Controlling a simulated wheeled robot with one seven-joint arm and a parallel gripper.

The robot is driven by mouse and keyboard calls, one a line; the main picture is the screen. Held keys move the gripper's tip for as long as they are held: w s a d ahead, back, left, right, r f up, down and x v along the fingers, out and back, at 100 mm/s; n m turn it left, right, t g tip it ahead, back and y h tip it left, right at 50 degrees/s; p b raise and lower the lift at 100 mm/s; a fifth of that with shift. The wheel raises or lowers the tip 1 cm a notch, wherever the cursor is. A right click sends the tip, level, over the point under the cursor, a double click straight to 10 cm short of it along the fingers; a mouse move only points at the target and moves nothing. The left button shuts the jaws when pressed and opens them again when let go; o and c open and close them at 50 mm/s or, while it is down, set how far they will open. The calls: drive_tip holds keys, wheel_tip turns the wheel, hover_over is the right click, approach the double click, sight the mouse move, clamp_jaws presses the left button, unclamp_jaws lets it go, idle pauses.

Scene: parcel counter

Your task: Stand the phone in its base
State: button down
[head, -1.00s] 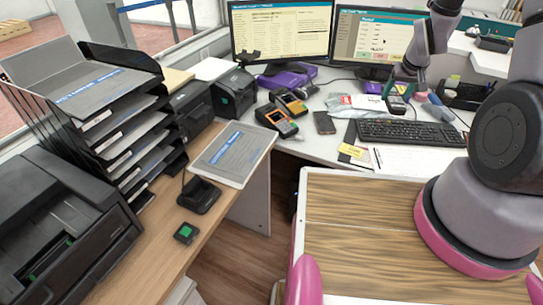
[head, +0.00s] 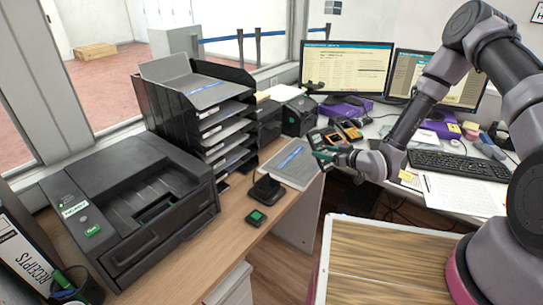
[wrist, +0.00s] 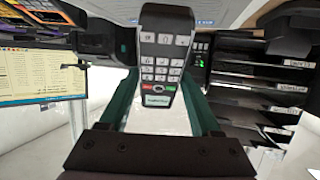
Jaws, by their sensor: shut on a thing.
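The phone (wrist: 162,58) is a dark handset with a grey keypad and a small lit screen. In the wrist view it sits between the green fingers of my gripper (wrist: 162,88), which is shut on it, with the screen end nearest the wrist. In the head view my gripper (head: 323,157) is held above the counter's inner corner, and the phone is too small to make out clearly. The base (head: 267,190), a black cradle with a cable, stands empty on the wooden counter, left of and lower in the picture than my gripper.
A small black box with a green button (head: 256,217) lies in front of the base. A black printer (head: 130,205) and a paper tray stack (head: 185,105) stand left. Card terminals (head: 350,130) lie behind my gripper.

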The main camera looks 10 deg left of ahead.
drive_tip(key=s+a+r+n+y, duration=0.1)
drive_tip(key=s+a+n+y, duration=0.2)
drive_tip(key=s+a+y, duration=0.6)
drive_tip(key=s+a, duration=0.5)
drive_tip(key=a, duration=0.2)
drive_tip(key=shift+r+g, duration=0.3)
drive_tip(key=shift+r, duration=0.05)
drive_tip(key=shift+f, duration=0.1)
drive_tip(key=shift+d+f+y, duration=0.1)
drive_tip(key=shift+f+y, duration=0.05)
drive_tip(key=shift+y, duration=0.35)
drive_tip(key=shift+s+d, duration=0.1)
drive_tip(key=shift+d, duration=0.15)
drive_tip(key=shift+f, duration=0.4)
drive_tip(key=shift+f, duration=0.55)
